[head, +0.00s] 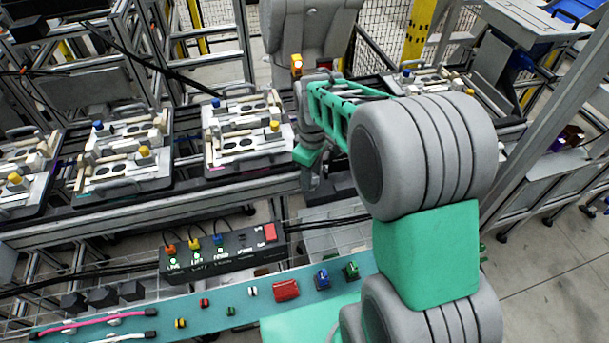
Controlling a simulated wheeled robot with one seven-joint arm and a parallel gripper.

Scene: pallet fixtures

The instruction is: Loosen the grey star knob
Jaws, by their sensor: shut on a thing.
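My gripper (311,182) points down at the front edge of the pallet line, just right of the middle pallet fixture (217,160). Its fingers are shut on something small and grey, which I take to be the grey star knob. The fingers hide most of it, and its star shape cannot be made out. My green and grey arm reaches in from the lower right and covers the area right of the gripper.
More pallet fixtures with blue and yellow knobs stand at the left (125,185) and far right (430,80). In front are a black switch box (222,256) with cables and a teal shelf (190,308) with small coloured parts. Grey floor is clear at the right.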

